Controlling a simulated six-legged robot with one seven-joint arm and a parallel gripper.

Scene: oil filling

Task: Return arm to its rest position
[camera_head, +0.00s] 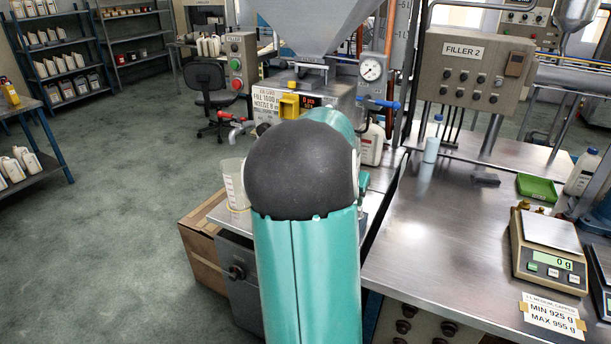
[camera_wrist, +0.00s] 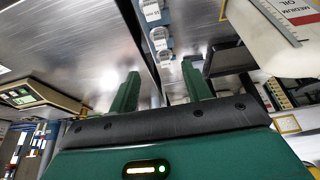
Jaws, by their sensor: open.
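My gripper (camera_wrist: 160,88) shows in the wrist view with its two green fingers apart and no object held between them. In the head view my teal arm with its black rounded joint fills the middle, and it hides the gripper. A white bottle labelled medium oil (camera_wrist: 285,40) is close by at the upper right of the wrist view, apart from the fingers. The wrist view looks tilted.
The steel bench (camera_head: 450,235) on the right holds a scale (camera_head: 548,245) reading 0 g, a green tray (camera_head: 536,187) and a light blue bottle (camera_head: 431,149). A filler with a hopper (camera_head: 315,25) stands behind my arm. The green floor (camera_head: 120,160) at left is clear.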

